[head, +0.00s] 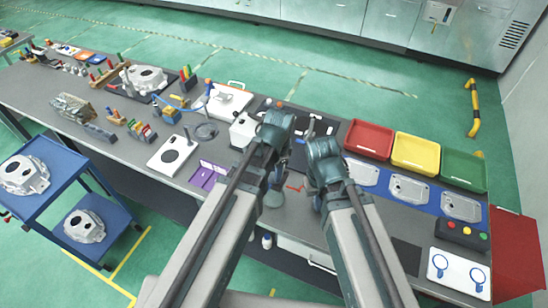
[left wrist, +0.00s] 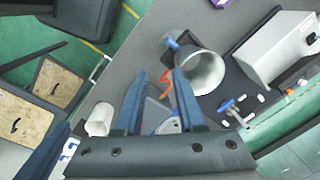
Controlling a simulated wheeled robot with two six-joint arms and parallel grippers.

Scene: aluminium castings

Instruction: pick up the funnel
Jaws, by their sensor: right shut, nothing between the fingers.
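In the left wrist view a pale grey, round open-mouthed piece (left wrist: 203,74), which looks like the funnel, stands on the grey table just beyond and right of my left fingertips. My left gripper (left wrist: 160,76) is open, its two dark fingers apart. A small grey-blue shape shows between the fingers, too hidden to name. In the head view my left gripper (head: 274,180) points down near the table's front edge, largely covered by its own wrist. My right gripper (head: 316,200) is beside it to the right, shut and empty, its fingertips mostly hidden.
A red-orange piece (left wrist: 168,86) lies by the left fingertips. A white box (left wrist: 270,48) and a dark mat with a blue-handled tool (left wrist: 232,108) are close by. Red (head: 369,139), yellow (head: 415,153) and green (head: 463,169) trays stand at the right. A white bottle (head: 267,241) is below the table edge.

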